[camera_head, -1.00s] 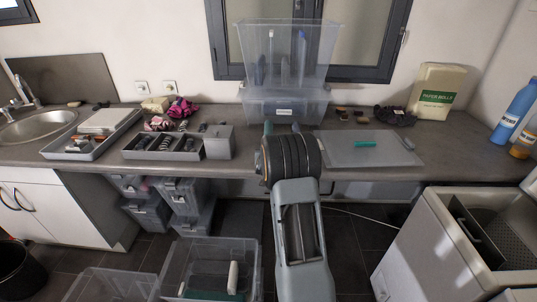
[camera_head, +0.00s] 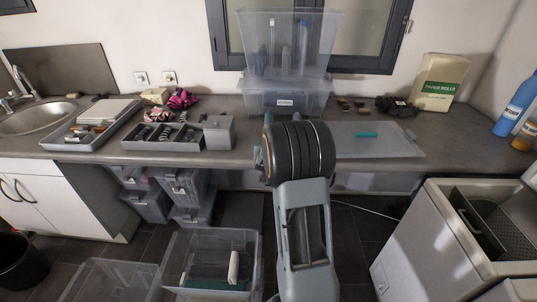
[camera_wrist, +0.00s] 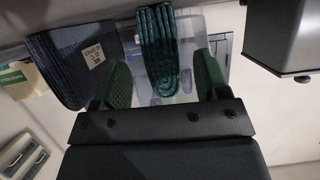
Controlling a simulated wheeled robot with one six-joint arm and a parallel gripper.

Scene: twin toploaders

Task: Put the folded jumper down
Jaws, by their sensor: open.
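A dark green, ribbed, folded knit, likely the jumper (camera_wrist: 158,25), shows beyond my fingers in the wrist view, against clear bins. It is upright in that view and its top end meets the grey worktop. My gripper (camera_wrist: 161,65) is open, its two green fingers spread on either side of the line to the knit; I cannot tell whether they touch it. In the head view my dark wrist hides the knit and most of the gripper.
Stacked clear bins (camera_head: 285,50) stand at the back of the worktop. A dark labelled cloth (camera_head: 393,106) and paper rolls pack (camera_head: 441,82) are to the right. A grey board (camera_head: 390,143) lies in front. Grey trays (camera_head: 178,135) are left; a washer (camera_head: 425,250) stands lower right.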

